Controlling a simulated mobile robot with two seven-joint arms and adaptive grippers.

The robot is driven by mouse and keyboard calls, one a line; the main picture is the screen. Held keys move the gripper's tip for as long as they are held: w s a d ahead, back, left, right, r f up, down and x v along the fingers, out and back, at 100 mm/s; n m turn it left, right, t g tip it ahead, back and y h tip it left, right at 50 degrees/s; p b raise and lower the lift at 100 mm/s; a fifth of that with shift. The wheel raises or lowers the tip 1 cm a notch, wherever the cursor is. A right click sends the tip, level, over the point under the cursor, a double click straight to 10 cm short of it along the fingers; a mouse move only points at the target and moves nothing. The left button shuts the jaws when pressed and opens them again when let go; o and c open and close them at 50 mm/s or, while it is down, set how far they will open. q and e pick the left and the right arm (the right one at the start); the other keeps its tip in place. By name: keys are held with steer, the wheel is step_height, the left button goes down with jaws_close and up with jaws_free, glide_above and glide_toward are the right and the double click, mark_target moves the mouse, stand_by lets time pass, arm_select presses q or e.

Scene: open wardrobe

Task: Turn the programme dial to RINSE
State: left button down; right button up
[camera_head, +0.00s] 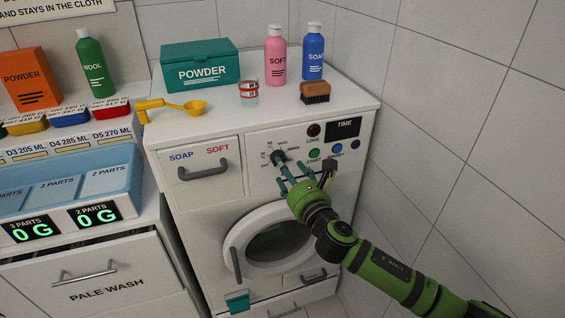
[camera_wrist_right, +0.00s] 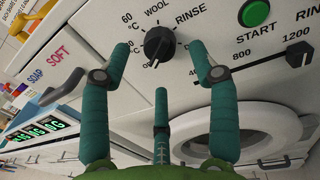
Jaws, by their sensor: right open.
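The programme dial (camera_wrist_right: 160,44) is a black round knob on the white front panel of the washing machine; it also shows in the head view (camera_head: 278,157). The printed labels 60 °C, WOOL and RINSE (camera_wrist_right: 191,17) lie around it, with RINSE at its upper right. I cannot tell for sure which label its pointer faces. My right gripper (camera_wrist_right: 160,65) has green fingers spread open, one on each side of the dial and a third below it, apparently without touching. In the head view, my right gripper (camera_head: 291,170) is just in front of the dial. My left gripper is out of view.
The green START button (camera_head: 314,154), LOCK button (camera_head: 314,130) and spin slider (camera_wrist_right: 298,55) are to the right of the dial. The soap drawer handle (camera_head: 203,172) is to the left. The round door (camera_head: 236,258) lies below. A brush (camera_head: 315,93) and bottles stand on top.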

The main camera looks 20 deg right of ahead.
steer(key=w, duration=0.3)
steer(key=shift+w+a, duration=0.25)
steer(key=shift+w, duration=0.1)
steer(key=c, duration=1.2)
steer(key=shift+o, duration=0.2)
